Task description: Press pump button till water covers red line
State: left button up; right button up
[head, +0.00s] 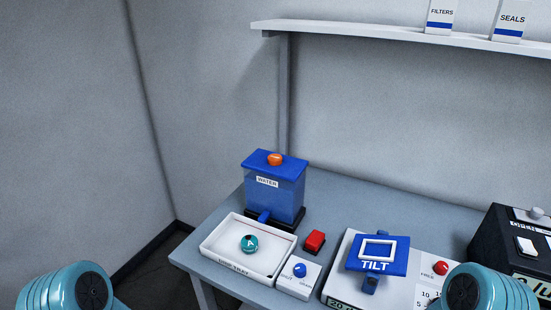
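A blue water tank (275,190) labelled WATER, with an orange cap (275,159), stands on the bench. A white tray (211,240) stands in front of it, with a small teal ball-shaped object (249,243) inside. I cannot make out the water level or a clear red line in the tray. A red button block (315,241) sits to the right of the tray. I see no label naming it as the pump button. Teal parts of my two arms show at the bottom left and bottom right corners. Neither gripper is in view.
A white box with a blue knob (300,269) adjoins the tray. To its right is a blue TILT platform (392,253) on a white base with a red knob (440,268). A black box (500,240) stands at far right. A shelf (350,30) hangs above.

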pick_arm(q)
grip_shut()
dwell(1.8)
